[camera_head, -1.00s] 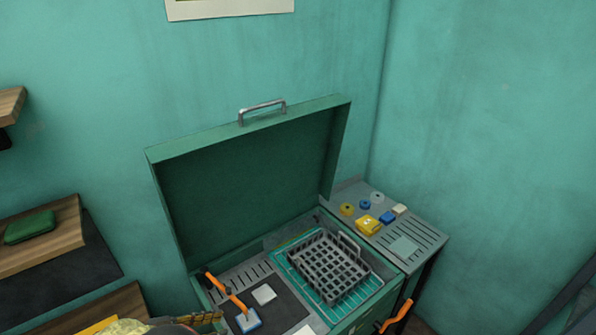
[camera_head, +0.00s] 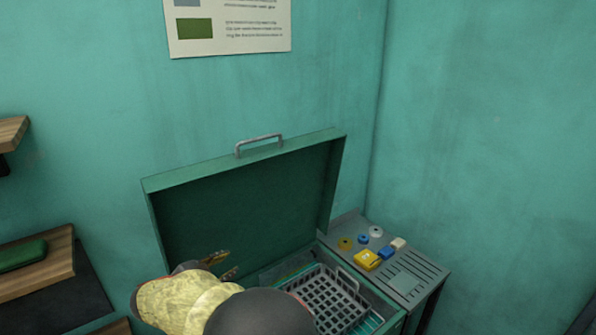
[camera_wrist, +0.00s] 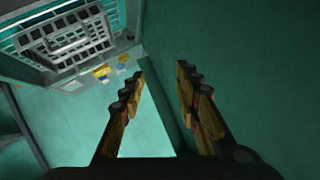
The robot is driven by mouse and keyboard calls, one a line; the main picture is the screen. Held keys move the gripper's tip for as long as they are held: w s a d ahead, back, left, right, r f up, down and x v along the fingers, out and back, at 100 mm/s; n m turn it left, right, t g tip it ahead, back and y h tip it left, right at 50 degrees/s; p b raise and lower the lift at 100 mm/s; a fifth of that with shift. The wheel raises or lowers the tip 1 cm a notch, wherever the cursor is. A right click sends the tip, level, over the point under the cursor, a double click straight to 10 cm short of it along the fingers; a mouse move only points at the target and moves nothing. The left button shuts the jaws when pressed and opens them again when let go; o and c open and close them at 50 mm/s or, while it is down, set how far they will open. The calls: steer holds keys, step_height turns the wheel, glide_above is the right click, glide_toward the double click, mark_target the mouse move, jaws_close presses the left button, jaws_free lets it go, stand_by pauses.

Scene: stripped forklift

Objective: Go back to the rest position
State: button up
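My gripper (camera_wrist: 160,85) is open, with its two wooden-looking fingers well apart and nothing between them in the wrist view. In the head view my gripper (camera_head: 222,266) is in front of the open green lid (camera_head: 245,200) of the green box. My yellow and dark arm covers the lower middle of that view. The dark wire basket (camera_head: 330,300) sits in the box to the right of my arm. The basket also shows at the top left of the wrist view (camera_wrist: 70,35). The left part of the box inside is hidden behind my arm.
A grey side table (camera_head: 425,270) at the right holds a yellow block (camera_head: 367,260), a blue block (camera_head: 386,253) and several small round pieces. Wooden shelves (camera_head: 40,275) with a green case (camera_head: 22,255) stand at the left. A poster (camera_head: 230,25) hangs on the wall.

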steer(key=w+d+r+n+t+y+b, duration=0.1)
steer(key=w+d+r+y, duration=0.15)
steer(key=r, duration=0.35)
steer(key=w+d+r+n+t+y, duration=0.1)
steer(key=w+d+r+y, duration=0.15)
steer(key=r, duration=0.45)
steer(key=s+d+r+n+y+b, duration=0.2)
steer(key=s+d+r+n+y, duration=0.35)
steer(key=d+r, duration=0.2)
steer(key=s+d+f+n+g+h+b, duration=0.1)
steer(key=s+d+f+g, duration=0.1)
steer(key=s+d+f, duration=0.3)
steer(key=s+d+f+n+g+h+b, duration=0.1)
steer(key=s+d+f, duration=0.4)
steer(key=s+d, duration=0.8)
steer(key=s+d+f+n+g+h+b, duration=0.1)
steer(key=s+d+f+g+h, duration=0.2)
steer(key=s+d, duration=0.6)
steer(key=s+f+g, duration=0.2)
steer(key=s+f, duration=0.1)
steer(key=s, duration=0.5)
steer(key=shift+s+d, duration=0.25)
steer(key=shift+d, duration=0.1)
steer(key=shift+r+n+h, duration=0.1)
steer(key=shift+n+h, duration=0.15)
